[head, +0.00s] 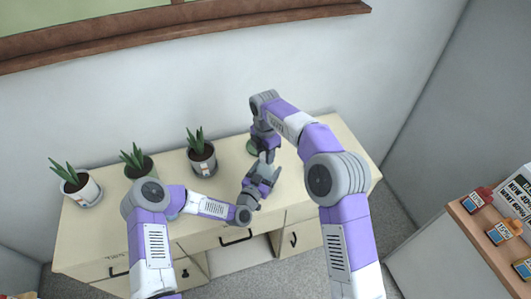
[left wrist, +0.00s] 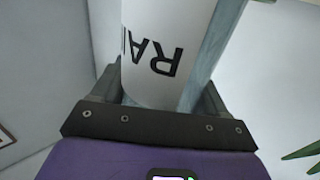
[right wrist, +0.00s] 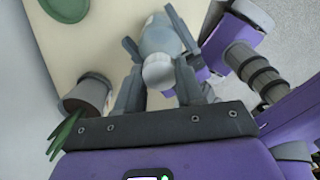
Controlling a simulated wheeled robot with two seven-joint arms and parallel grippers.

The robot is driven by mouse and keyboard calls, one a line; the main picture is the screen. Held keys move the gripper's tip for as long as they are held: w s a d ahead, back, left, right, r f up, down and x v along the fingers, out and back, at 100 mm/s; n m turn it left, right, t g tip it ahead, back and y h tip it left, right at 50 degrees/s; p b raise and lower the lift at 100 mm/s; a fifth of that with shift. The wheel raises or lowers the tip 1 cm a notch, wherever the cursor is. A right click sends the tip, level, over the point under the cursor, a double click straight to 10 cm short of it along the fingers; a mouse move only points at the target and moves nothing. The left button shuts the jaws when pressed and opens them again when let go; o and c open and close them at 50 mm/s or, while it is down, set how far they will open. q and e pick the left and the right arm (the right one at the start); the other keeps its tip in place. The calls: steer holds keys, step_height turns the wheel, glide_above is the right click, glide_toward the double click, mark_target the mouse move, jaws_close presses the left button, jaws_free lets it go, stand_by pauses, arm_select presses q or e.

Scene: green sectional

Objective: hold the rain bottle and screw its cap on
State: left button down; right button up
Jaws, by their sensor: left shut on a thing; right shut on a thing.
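The rain bottle (left wrist: 152,60), white with black lettering and a grey-blue side strip, stands between the fingers of my left gripper (left wrist: 160,100) in the left wrist view. My left gripper (head: 264,178) is shut on it above the dresser. In the right wrist view a rounded white cap (right wrist: 157,74) sits between the fingers of my right gripper (right wrist: 157,92), which is shut on it. In the head view my right gripper (head: 265,154) is right beside the left one, and the grippers mostly hide bottle and cap. I cannot tell whether the cap touches the bottle's neck.
The pale dresser top (head: 230,180) lies below. Three potted plants stand on its left side: a white pot (head: 82,193), a middle one (head: 139,162) and a dark one (head: 203,163). A green disc (right wrist: 68,8) lies near the wall. A cabinet with small packets (head: 490,215) is at right.

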steer(key=m, duration=3.5)
steer(key=shift+m, duration=0.3)
steer(key=o, duration=1.2)
steer(key=shift+f, duration=0.1)
